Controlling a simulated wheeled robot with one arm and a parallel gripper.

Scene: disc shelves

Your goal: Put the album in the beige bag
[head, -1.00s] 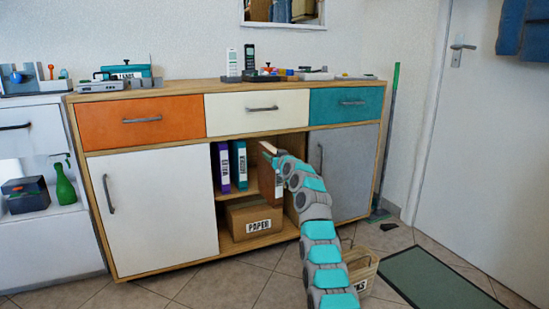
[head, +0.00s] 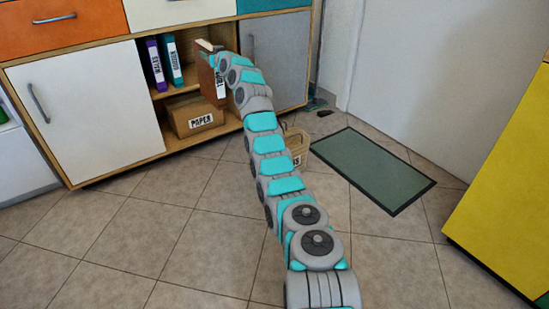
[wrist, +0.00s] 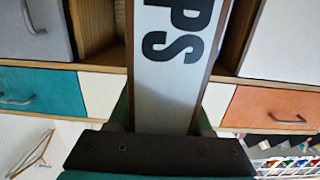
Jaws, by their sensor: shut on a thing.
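The album is a brown book (head: 206,80) with a white spine label, held upright in front of the open middle compartment of the cabinet. My gripper (head: 216,53) is shut on its upper part. In the wrist view the album's label (wrist: 172,75) fills the middle, with the letters "PS" showing, and my gripper (wrist: 163,122) has a finger on each side. The beige bag (head: 297,146) stands on the floor right of the cabinet front, with a label ending in "KS". My arm hides its left part.
The open compartment holds a purple binder (head: 155,65), a teal binder (head: 173,60) and a box marked "PAPER" (head: 195,116). A green mat (head: 374,167) lies right of the bag. A yellow unit (head: 510,195) stands at the right. The tiled floor in front is clear.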

